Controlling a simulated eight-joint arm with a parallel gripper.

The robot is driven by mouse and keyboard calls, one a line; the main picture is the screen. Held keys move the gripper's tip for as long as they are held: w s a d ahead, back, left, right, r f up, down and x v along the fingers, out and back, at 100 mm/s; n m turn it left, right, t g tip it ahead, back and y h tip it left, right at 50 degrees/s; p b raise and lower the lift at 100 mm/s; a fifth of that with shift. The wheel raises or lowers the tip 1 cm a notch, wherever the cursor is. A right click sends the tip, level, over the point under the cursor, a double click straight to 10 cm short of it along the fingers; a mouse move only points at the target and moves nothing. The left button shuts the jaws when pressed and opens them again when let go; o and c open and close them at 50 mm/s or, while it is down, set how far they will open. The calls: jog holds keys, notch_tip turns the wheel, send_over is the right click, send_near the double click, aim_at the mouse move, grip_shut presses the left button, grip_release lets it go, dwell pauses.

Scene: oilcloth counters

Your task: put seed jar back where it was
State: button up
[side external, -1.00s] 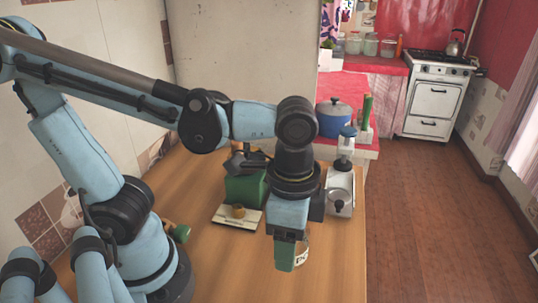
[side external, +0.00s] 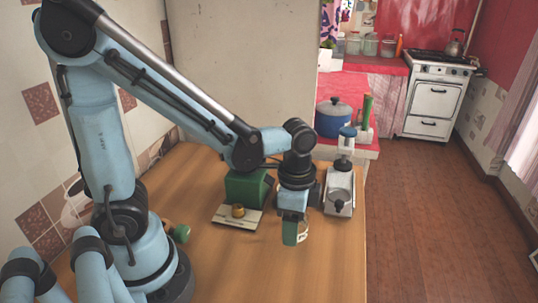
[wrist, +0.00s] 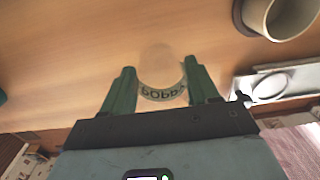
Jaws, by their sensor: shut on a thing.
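The seed jar (wrist: 161,94) is clear, with a pale label band bearing dark letters. In the wrist view it sits between the two green fingers of my gripper (wrist: 160,85). My gripper (side external: 294,235) is shut on it. In the side view the jar (side external: 303,232) shows only as a pale sliver at the right of the near finger, which hides most of it. It is over the wooden table (side external: 290,280), in front of the silver device; I cannot tell whether it touches the table.
A silver device (side external: 340,203) with a round plate stands right of my gripper. A green box (side external: 246,188) and a pale plate (side external: 226,217) bearing a small brass piece (side external: 238,211) are at left. A cream cup-like vessel (wrist: 285,17) shows in the wrist view. The table's front is clear.

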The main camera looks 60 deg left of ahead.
jog(key=shift+f, duration=1.75)
jog(key=shift+f, duration=0.1)
jog(key=o, duration=1.1)
jog(key=r+n+t, duration=0.1)
jog(key=r, duration=0.3)
jog(key=a+r+n+t, duration=0.1)
jog(key=r+n, duration=0.1)
jog(key=r, duration=0.2)
jog(key=a+r+n+t, duration=0.1)
jog(key=r, duration=0.3)
jog(key=shift+s+a+r, duration=0.1)
jog(key=shift+a, duration=0.05)
jog(key=n+t, duration=0.1)
jog(key=a+n+t, duration=0.1)
jog(key=n, duration=0.1)
jog(key=a+n+t, duration=0.1)
jog(key=n+t, duration=0.1)
jog(key=shift+w+a+r, duration=0.1)
jog(key=shift+w+r, duration=0.05)
jog(key=shift+w, duration=0.15)
